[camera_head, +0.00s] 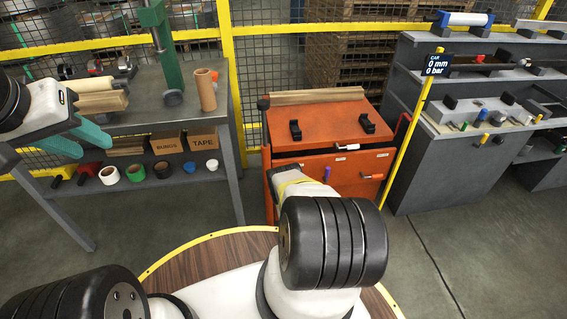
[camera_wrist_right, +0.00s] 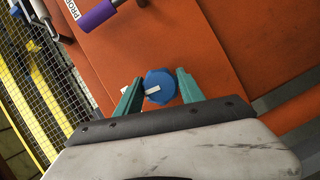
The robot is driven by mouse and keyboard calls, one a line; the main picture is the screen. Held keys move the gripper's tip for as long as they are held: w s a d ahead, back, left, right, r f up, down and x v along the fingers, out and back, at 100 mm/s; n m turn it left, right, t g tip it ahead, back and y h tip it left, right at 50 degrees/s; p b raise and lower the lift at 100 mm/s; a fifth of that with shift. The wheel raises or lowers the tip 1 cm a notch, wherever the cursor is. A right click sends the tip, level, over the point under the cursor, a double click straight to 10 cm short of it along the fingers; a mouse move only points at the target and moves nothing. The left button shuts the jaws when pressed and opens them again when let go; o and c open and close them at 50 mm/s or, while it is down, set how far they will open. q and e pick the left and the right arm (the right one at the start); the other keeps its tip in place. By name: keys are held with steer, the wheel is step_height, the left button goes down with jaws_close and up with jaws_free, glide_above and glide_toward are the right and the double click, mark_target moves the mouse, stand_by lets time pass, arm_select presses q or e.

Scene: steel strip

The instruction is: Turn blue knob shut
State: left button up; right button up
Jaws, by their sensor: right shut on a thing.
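The blue knob (camera_wrist_right: 162,84) sits on an orange panel in the right wrist view, with a short white mark on its face. My right gripper (camera_wrist_right: 159,82) has its green fingers on either side of the knob and is shut on it. In the head view my right arm reaches to the orange cabinet (camera_head: 312,126) and hides the knob and the right fingertips. My left gripper (camera_head: 96,150) shows at the left of the head view, its teal fingers apart and empty, in front of the grey workbench.
A purple handle (camera_wrist_right: 97,16) is near the knob on the same panel. A yellow post (camera_head: 407,136) with a display reading "0 mm, 0 bar" stands right of the cabinet. Grey shelves (camera_head: 446,166) stand further right. The workbench (camera_head: 228,128) holds tapes and boxes.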

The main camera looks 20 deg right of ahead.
steer(key=o, duration=1.3)
steer(key=shift+o, duration=0.2)
steer(key=shift+a, duration=0.1)
steer(key=f+v, duration=0.1)
steer(key=v, duration=0.6)
steer(key=shift+s+a+r, duration=0.2)
steer(key=shift+s+r, duration=0.15)
steer(key=shift+r, duration=0.2)
